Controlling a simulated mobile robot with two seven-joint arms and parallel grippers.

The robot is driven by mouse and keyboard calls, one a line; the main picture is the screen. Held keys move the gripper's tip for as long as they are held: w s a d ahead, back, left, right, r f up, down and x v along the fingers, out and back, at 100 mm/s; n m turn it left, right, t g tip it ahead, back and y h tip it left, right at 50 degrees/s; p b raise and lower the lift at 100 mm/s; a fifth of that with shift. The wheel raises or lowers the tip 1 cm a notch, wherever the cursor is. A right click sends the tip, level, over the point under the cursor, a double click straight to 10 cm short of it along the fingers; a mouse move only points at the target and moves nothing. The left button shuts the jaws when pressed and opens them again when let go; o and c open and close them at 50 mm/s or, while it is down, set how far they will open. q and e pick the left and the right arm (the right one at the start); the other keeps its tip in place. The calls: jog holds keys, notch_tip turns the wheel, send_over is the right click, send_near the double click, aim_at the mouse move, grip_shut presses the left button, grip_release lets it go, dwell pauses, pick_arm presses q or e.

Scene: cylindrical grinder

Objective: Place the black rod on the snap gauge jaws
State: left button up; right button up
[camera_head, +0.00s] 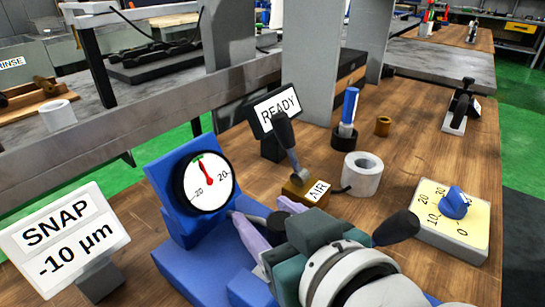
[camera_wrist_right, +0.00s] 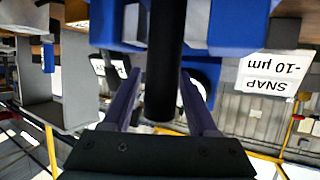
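The black rod (camera_wrist_right: 165,60) runs upright in the right wrist view between the two purple fingers of my right gripper (camera_wrist_right: 161,78), which are close against its sides. Its lower end is free in that view; its upper part leaves the picture. In the head view my right gripper (camera_head: 268,226) reaches toward the blue snap gauge (camera_head: 178,222), and a dark end of the rod (camera_head: 277,221) shows between the fingers. The dial (camera_head: 208,182) stands above. The gripper hides much of the rod and the jaws, so I cannot tell whether they touch. My left gripper is out of view.
The SNAP sign (camera_head: 65,240) stands at left. Behind the gripper are the AIR lever block (camera_head: 306,191), READY sign (camera_head: 276,110), white ring (camera_head: 362,174) and blue-capped piece (camera_head: 348,115). A yellow dial box (camera_head: 455,220) is at right.

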jog(key=shift+o, duration=0.3)
jog(key=shift+r, duration=0.15)
jog(key=shift+s+d+r, duration=0.15)
jog(key=shift+s, duration=0.1)
jog(key=p+v, duration=0.3)
jog(key=v, duration=0.8)
jog(key=s+d+f+g+h, duration=0.1)
jog(key=d, duration=0.1)
jog(key=s+d+f+m+g+h, duration=0.1)
jog(key=d, duration=0.1)
jog(key=s+d+f+g+h, duration=0.1)
jog(key=d+g, duration=0.1)
jog(key=d, duration=0.1)
jog(key=shift+f+m, duration=0.2)
jog(key=shift+m, duration=0.1)
jog(key=s+d+m+g+h, duration=0.2)
jog(key=s+d+g+h, duration=0.1)
jog(key=s+d, duration=0.4)
jog(key=shift+f+g, duration=0.45)
jog(key=shift+g, duration=0.25)
